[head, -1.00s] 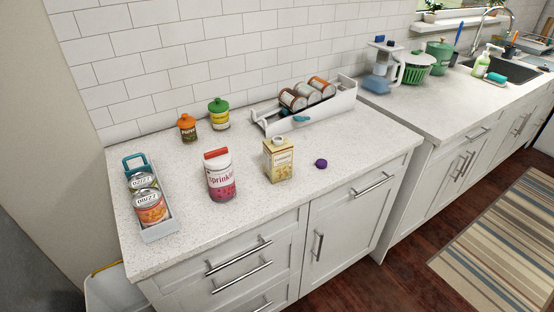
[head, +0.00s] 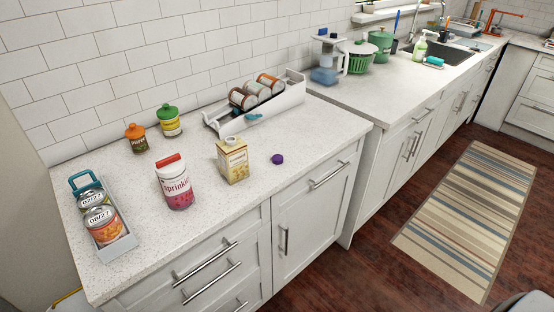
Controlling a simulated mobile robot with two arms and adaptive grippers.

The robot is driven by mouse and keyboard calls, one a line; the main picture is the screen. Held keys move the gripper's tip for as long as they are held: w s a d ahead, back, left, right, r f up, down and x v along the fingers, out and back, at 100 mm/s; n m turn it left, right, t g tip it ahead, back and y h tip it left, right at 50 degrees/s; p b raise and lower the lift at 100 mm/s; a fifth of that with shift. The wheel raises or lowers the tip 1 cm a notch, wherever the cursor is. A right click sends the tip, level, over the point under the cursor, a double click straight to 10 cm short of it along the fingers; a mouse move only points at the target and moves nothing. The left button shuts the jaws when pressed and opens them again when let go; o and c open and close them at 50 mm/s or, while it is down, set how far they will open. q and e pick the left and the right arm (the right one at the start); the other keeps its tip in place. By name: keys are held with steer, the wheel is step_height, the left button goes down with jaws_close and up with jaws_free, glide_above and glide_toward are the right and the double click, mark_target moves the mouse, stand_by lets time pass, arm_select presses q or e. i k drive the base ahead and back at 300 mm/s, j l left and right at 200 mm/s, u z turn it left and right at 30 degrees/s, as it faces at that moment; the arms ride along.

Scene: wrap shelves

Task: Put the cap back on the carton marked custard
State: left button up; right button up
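A yellow and white carton (head: 233,161) stands upright on the counter in the head view, its white spout on top bare. Its label is too small to read surely. A small purple cap (head: 277,159) lies on the counter a little to the right of the carton, apart from it. Neither of my grippers shows in the head view.
A pink and white sprinkles jar (head: 174,183) stands left of the carton. A tray of cans (head: 127,243) is at the left edge. Orange-lidded (head: 137,139) and green-lidded (head: 169,121) jars stand behind. A white can rack (head: 290,101) is at the back. Counter right of the cap is clear.

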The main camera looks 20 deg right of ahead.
mark_target(232, 151)
steer(key=l+u, duration=0.25)
steer(key=l, duration=0.3)
steer(key=l+u, duration=0.2)
steer(key=l, duration=0.4)
steer(key=l+u, duration=0.25)
steer(key=l, duration=0.3)
steer(key=k+l+u, duration=0.2)
steer(key=l, duration=0.35)
steer(key=k+l+u, duration=0.1)
steer(key=l+u, duration=0.15)
steer(key=l, duration=0.3)
